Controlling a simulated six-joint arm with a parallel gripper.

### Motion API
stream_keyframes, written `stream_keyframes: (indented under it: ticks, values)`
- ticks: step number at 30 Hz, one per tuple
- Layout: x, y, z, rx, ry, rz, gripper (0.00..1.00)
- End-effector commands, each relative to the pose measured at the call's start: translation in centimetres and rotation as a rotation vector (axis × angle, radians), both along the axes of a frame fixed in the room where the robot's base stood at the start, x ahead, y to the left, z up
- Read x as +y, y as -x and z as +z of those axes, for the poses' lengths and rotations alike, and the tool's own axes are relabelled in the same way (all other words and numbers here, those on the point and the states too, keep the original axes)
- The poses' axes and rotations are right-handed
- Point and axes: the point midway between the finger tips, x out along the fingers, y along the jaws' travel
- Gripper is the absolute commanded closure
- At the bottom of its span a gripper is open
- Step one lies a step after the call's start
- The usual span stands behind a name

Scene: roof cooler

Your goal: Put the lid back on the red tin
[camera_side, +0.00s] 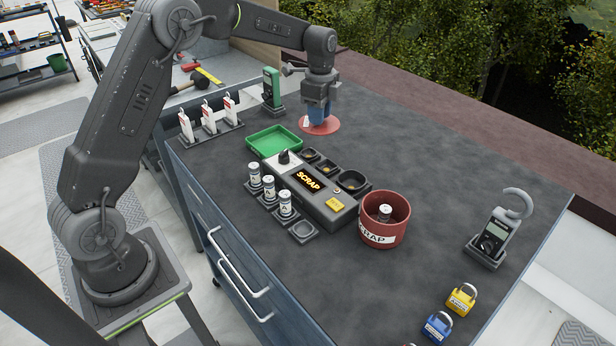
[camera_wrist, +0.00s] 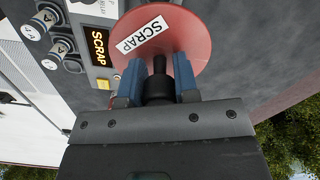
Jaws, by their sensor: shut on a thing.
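The red tin (camera_side: 392,238) stands open on the bench, its SCRAP label facing front. A small cylinder (camera_side: 384,210) shows inside it. The red lid (camera_side: 331,125) is at the far side of the bench, under my gripper (camera_side: 318,112). In the wrist view my gripper (camera_wrist: 158,88) has its blue fingers closed around the dark knob of the lid (camera_wrist: 190,35). The lid carries a white SCRAP label. I cannot tell whether the lid touches the bench or hangs slightly above it.
A console (camera_side: 312,190) with a lit SCRAP display stands between my arm and the tin, with cylinders in holders beside it. A green tray (camera_side: 274,141), a green device (camera_side: 271,88), a clamp meter (camera_side: 493,238) and padlocks (camera_side: 461,298) also stand here. The bench's right side is mostly clear.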

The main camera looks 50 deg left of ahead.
Motion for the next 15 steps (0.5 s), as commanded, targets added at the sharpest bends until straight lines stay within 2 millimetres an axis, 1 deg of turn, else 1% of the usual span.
stream_keyframes:
  ticks: [1,9,12,15]
  values:
    - [-0.9,0.8,0.4,-0.002,-0.001,0.078,0.99]
    - [-4.5,5.0,1.4,-0.002,0.0,0.541,0.99]
    - [-5.4,6.3,1.6,-0.001,0.0,0.678,0.99]
    - [-6.1,7.3,1.7,-0.002,0.0,0.779,0.99]
